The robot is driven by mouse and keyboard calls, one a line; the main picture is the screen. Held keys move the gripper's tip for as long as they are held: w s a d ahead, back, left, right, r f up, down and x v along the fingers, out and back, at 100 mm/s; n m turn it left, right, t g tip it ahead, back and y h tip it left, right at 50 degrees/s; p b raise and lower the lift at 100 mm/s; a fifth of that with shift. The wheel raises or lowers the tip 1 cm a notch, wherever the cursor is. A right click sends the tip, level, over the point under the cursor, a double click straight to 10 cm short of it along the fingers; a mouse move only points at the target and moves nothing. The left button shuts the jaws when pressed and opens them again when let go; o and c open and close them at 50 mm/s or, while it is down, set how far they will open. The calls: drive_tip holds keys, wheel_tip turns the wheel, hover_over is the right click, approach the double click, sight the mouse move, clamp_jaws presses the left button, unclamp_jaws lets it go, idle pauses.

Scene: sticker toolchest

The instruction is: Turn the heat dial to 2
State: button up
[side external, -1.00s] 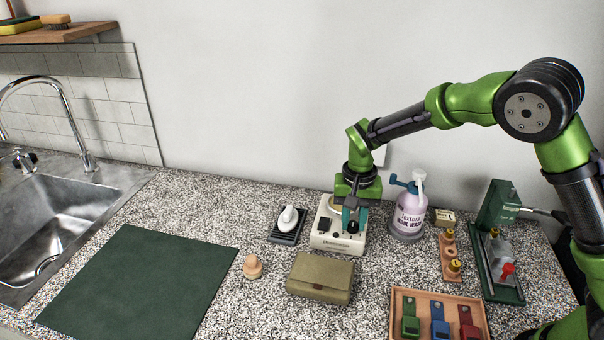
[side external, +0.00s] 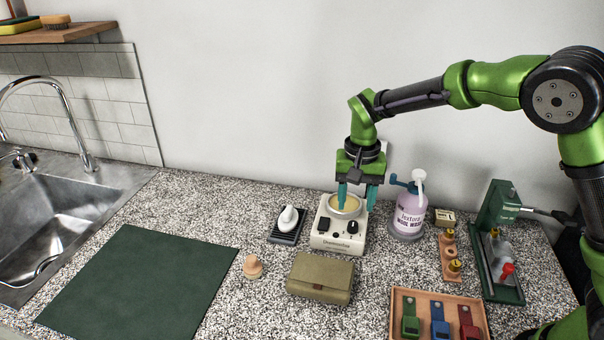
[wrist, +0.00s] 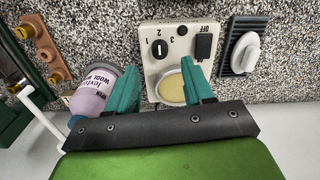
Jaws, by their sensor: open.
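The cream heating unit (side external: 337,243) stands on the counter near the wall, with a round pale pan (side external: 346,206) on top. Its black heat dial (side external: 353,227) is at the front right, beside a black rocker switch (side external: 323,224). In the wrist view the dial (wrist: 160,48) shows a pale line running roughly toward and away from my gripper, with printed numbers around it.
A lilac spray bottle (side external: 410,212) stands close to the right of the unit. A white object on a dark ridged stand (side external: 287,238) is on the left. An olive case (side external: 320,277) lies in front. The wall is close behind.

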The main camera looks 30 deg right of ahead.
sight(356, 224)
wheel_tip(356, 224, up, 11)
drive_tip(key=shift+w, duration=0.1)
idle(0.4)
drive_tip(key=s+d+r+n+t+y, duration=0.1)
drive_tip(key=s+d+t, duration=0.1)
drive_tip(key=s, duration=0.8)
drive_tip(key=s+d+r+n+t+y, duration=0.1)
drive_tip(key=s+t, duration=0.4)
drive_tip(key=s, duration=0.6)
drive_tip(key=shift+s+d+n, duration=0.2)
drive_tip(key=shift+d+n, duration=0.5)
drive_tip(key=shift+d, duration=0.25)
